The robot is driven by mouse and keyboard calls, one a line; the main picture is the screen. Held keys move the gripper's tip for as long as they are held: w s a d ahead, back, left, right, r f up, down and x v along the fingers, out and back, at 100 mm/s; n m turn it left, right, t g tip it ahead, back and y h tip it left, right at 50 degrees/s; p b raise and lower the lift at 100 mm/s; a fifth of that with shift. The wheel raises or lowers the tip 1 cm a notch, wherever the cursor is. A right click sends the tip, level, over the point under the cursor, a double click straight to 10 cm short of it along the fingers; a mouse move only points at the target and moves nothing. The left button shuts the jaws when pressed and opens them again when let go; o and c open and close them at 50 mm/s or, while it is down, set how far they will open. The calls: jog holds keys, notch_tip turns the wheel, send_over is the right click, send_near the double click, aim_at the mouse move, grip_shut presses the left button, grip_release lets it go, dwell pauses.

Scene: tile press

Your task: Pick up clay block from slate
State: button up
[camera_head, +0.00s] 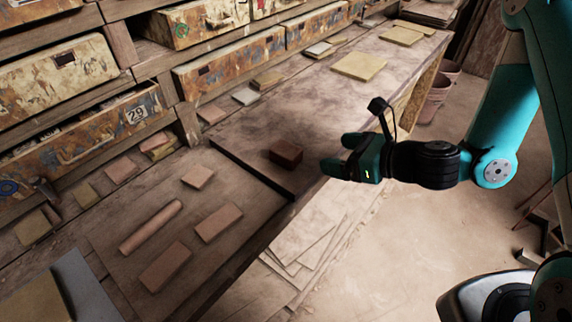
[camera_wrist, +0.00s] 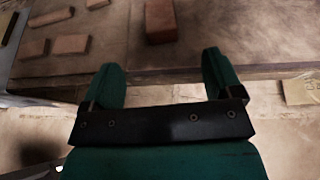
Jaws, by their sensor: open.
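A dark red-brown clay block (camera_head: 286,152) sits on the bench, just right of a thin black strip (camera_head: 250,172). I cannot clearly make out a separate slate under it. The block also shows in the wrist view (camera_wrist: 160,20), at the top middle, ahead of and between the two fingers. My gripper (camera_head: 340,156) is open and empty. It is to the right of the block and apart from it, near the bench's front edge. In the wrist view my gripper (camera_wrist: 160,72) has its green fingers spread wide, with only floor and bench edge between them.
Left of the strip, a board holds a clay roll (camera_head: 151,227) and several flat clay pieces, one being a tile (camera_head: 165,267). A yellowish tile (camera_head: 359,66) lies farther along the bench. Drawers (camera_head: 90,140) line the back. Floor is open at right.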

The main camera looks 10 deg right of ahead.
jog(key=shift+f+b+x, duration=0.25)
jog(key=shift+b+x, duration=1.1)
jog(key=shift+b, duration=2.3)
jog(key=p, duration=0.2)
send_near(284, 148)
jog(key=x, duration=0.3)
jog(key=shift+w+a, duration=0.25)
jog(key=shift+w, duration=0.1)
jog(key=shift+f+p+x, duration=0.15)
jog(key=shift+p+x, duration=0.25)
jog(key=shift+x, duration=1.05)
jog(key=shift+f+p+x, duration=0.1)
jog(key=shift+p+x, duration=0.25)
jog(key=shift+x, duration=1.15)
jog(key=shift+s+d, duration=0.1)
jog(key=c, duration=1)
jog(key=shift+c, duration=0.7)
jog(key=shift+r, duration=0.15)
